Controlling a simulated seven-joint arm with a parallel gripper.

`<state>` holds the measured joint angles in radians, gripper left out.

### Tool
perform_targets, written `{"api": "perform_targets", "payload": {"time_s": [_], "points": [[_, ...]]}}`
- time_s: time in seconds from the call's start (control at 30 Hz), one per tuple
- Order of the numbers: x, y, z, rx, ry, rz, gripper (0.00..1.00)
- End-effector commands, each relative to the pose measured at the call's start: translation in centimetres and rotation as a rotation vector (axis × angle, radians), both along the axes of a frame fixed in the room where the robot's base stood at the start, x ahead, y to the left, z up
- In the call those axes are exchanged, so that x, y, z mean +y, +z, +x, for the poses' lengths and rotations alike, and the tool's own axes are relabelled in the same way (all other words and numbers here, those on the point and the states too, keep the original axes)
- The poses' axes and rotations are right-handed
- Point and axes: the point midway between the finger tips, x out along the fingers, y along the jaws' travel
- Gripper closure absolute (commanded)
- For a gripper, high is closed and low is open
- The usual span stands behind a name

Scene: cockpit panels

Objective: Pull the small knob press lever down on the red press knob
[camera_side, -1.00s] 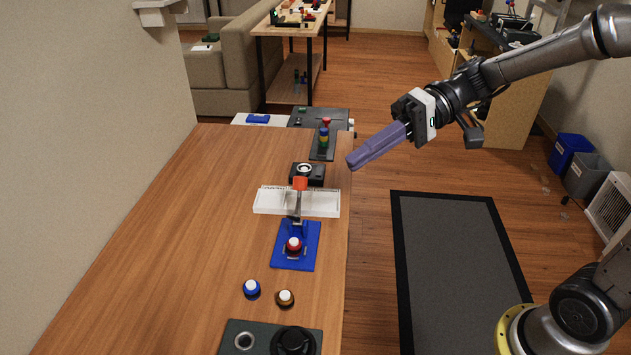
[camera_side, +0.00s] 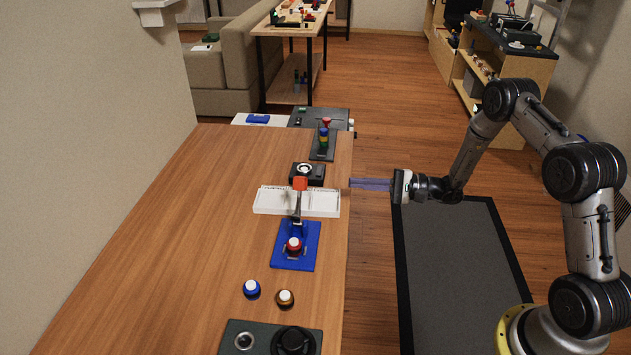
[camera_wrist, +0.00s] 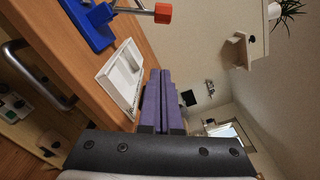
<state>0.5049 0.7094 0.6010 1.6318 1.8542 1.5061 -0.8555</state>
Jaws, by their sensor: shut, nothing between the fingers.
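The press lever (camera_side: 298,207) stands raised above the blue base plate (camera_side: 310,236), with an orange-red tip (camera_side: 300,183) at its upper end. The red press knob (camera_side: 293,246) with a white top sits on that plate. In the wrist view the lever's red tip (camera_wrist: 163,13) and the blue base (camera_wrist: 88,24) show at the top, partly cut off. My gripper (camera_side: 352,183) has purple fingers, shut and empty, at the table's right edge, to the right of the lever tip and apart from it. The fingers also show in the wrist view (camera_wrist: 160,75).
A white tray (camera_side: 268,202) lies behind the blue plate, with a black box (camera_side: 316,174) beyond it. A blue button (camera_side: 252,288) and a brown button (camera_side: 285,298) are nearer. The table's left side is clear. A dark mat (camera_side: 460,270) lies on the floor.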

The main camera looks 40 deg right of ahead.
Motion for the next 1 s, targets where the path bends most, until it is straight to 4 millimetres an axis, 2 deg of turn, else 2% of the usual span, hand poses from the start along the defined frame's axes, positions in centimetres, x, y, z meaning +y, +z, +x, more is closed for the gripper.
{"api": "perform_targets", "payload": {"time_s": [0.1, 0.47, 0.67, 1.0], "points": [[-0.4, 0.0, 0.0, 0.001, -0.007, 0.000, 1.00], [0.1, 0.0, 0.4, 0.001, -0.004, -0.001, 1.00], [2.3, 0.0, 2.4, -0.001, 0.000, -0.001, 1.00], [6.9, 0.0, 7.2, -0.002, -0.001, -0.001, 1.00]]}}
